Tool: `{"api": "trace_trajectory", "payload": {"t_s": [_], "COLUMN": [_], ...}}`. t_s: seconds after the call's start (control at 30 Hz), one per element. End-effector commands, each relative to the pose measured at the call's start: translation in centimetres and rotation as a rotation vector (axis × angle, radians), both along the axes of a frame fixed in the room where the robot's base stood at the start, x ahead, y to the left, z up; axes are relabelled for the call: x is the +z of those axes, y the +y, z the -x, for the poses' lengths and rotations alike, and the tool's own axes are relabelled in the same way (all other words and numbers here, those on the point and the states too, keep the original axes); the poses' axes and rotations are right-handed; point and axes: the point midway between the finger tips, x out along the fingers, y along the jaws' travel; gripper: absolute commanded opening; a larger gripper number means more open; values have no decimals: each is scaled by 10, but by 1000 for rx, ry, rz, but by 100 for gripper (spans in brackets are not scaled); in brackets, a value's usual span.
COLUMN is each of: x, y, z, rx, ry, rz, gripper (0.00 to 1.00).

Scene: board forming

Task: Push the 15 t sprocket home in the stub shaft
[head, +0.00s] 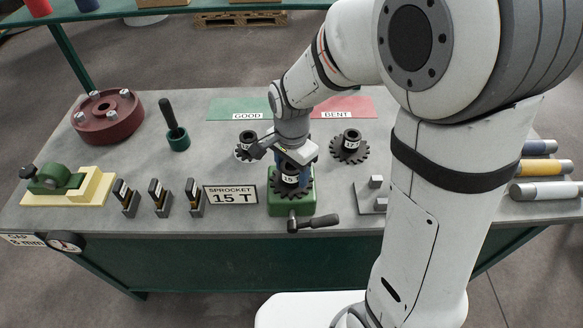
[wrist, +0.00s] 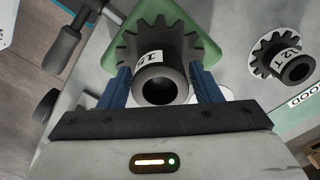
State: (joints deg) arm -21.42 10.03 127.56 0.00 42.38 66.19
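The 15 t sprocket (head: 291,186) is a dark toothed wheel with a hub and a white label. It sits over the green vise-like block (head: 306,205) at the bench front. In the wrist view the sprocket (wrist: 160,53) has its teeth against or just above the green block (wrist: 205,50); I cannot tell which. My gripper (head: 292,163) comes down from above. Its blue fingers (wrist: 161,85) flank the hub closely on both sides, seemingly shut on it. The stub shaft is hidden by the sprocket; the hub bore looks dark.
A 12 T sprocket (head: 246,146) lies by the green GOOD mat (head: 236,108), another sprocket (head: 350,147) by the red BENT mat (head: 345,106). A black handle (head: 313,223) sticks out in front of the block. The "SPROCKET 15 T" sign (head: 231,195) stands left.

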Motion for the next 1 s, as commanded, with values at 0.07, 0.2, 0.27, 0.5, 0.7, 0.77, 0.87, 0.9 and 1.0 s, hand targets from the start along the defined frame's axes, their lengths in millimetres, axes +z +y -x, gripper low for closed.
{"api": "trace_trajectory", "payload": {"t_s": [0.07, 0.2, 0.27, 0.5, 0.7, 0.77, 0.87, 0.9, 1.0], "x": [0, -1, 0, 31, 63, 69, 76, 77, 78], "y": [0, 0, 0, 0, 0, 0, 0, 0, 0], "z": [0, 0, 0, -1, -1, -1, 0, 0, 0], "rx": [0, 0, 0, 0, 0, 0, 0, 0, 0], "ry": [0, 1, 0, -5, -3, -3, -1, -1, 0], "rz": [0, 1, 0, -2, -1, -1, -1, -1, 0], "gripper": [61, 61, 61, 61, 61, 61, 61, 61, 61]}}
